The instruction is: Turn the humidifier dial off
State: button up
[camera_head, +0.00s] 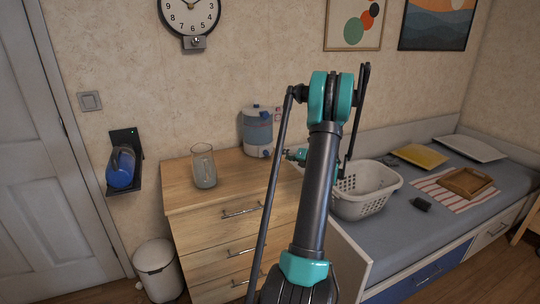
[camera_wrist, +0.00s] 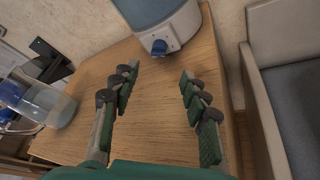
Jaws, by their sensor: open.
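The humidifier (camera_head: 257,128), with a blue-grey tank and white base, stands at the back right of the wooden dresser top. In the wrist view its lower part (camera_wrist: 172,22) is at the top, with a blue dial (camera_wrist: 159,47) on the front of the white base. I cannot tell the dial's setting. My gripper (camera_wrist: 160,75) is open and empty, its two fingers spread wide over the dresser top. The dial lies beyond the fingertips, roughly between them in the picture, and nothing touches it. In the head view my gripper (camera_head: 298,155) is right of the humidifier, partly hidden by my arm.
A glass pitcher (camera_head: 203,166) stands on the dresser (camera_head: 228,170), left of the humidifier. A blue object (camera_head: 121,167) sits on a black wall shelf. A white laundry basket (camera_head: 364,206) stands on the bed to the right. The dresser's front middle is clear.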

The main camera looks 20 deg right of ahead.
aim_at(267, 153)
jog(key=x, duration=1.1)
jog(key=shift+w+a, duration=0.2)
jog(key=shift+w, duration=0.1)
jog(key=shift+c, duration=0.6)
grip_shut()
